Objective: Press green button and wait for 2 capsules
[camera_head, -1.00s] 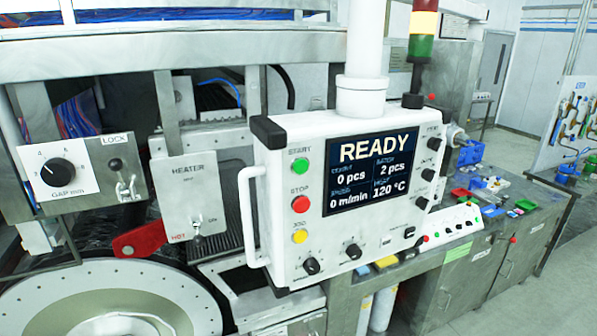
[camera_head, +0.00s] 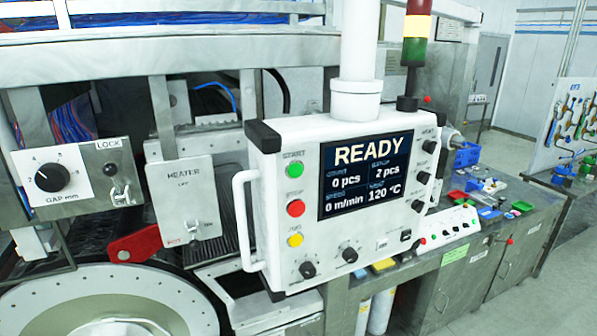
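The green START button (camera_head: 294,170) sits at the upper left of the white control panel (camera_head: 290,240). The red STOP button (camera_head: 295,208) and a yellow button (camera_head: 295,240) are below it. The panel's screen (camera_head: 366,176) reads READY, 0 pcs, 2 pcs, 0 m/min and 120 °C. No capsules can be made out. Neither of my grippers is in view.
A white handle (camera_head: 243,220) stands out from the panel's left side. A heater box (camera_head: 187,200), a red lever (camera_head: 135,245) and a large round drum (camera_head: 110,310) are at the left. A bench (camera_head: 480,245) with small coloured parts extends right.

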